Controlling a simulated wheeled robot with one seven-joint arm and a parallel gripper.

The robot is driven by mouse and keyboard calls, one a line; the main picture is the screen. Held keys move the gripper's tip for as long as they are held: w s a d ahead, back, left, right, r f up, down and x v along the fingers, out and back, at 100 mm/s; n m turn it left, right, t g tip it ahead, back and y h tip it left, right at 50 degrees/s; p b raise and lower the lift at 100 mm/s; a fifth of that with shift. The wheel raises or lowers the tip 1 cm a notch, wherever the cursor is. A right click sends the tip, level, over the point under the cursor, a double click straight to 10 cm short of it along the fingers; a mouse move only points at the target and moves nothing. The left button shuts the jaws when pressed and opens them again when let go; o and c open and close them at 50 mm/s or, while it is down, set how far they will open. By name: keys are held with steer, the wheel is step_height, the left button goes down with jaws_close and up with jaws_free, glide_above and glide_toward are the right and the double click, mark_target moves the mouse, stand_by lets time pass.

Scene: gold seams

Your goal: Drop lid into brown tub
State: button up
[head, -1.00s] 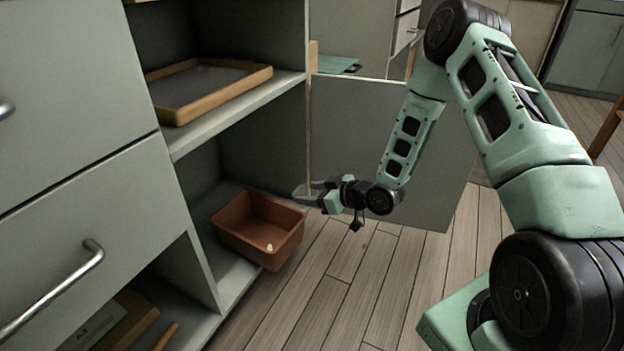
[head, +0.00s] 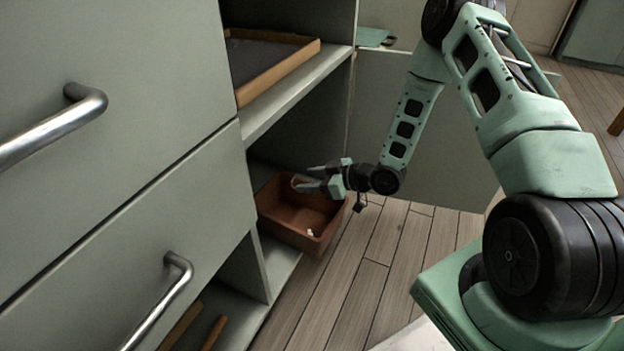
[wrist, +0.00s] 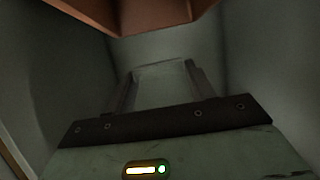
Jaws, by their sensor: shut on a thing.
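The brown tub (head: 285,233) stands on the lower shelf of the open cabinet; part of it also shows at the top of the wrist view (wrist: 130,18). My gripper (head: 302,178) is over the back part of the tub, near its rim, with the fingers pointing left into the cabinet. It is shut on a pale, thin thing, which I take to be the lid (wrist: 163,75); it shows between the fingers in the wrist view. In the head view the lid is small and hard to make out.
A small white thing (head: 310,233) is inside the tub. A wooden-rimmed tray (head: 290,65) lies on the shelf above. An open cabinet door (head: 440,140) stands behind my arm. Drawers with metal handles (head: 165,300) are close on the left. Floor is clear at lower middle.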

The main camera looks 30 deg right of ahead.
steer(key=shift+w+a+f+b, duration=0.1)
steer(key=shift+w+f+b, duration=0.1)
steer(key=shift+f+b, duration=0.15)
step_height(320, 180, down, 5)
steer(key=b, duration=0.4)
steer(key=shift+f+b, duration=0.15)
steer(key=shift+b, duration=0.2)
steer(key=o, duration=1)
steer(key=shift+s, duration=0.1)
steer(key=shift+p+v, duration=4.35)
steer(key=shift+v, duration=4.35)
steer(key=shift+f, duration=0.1)
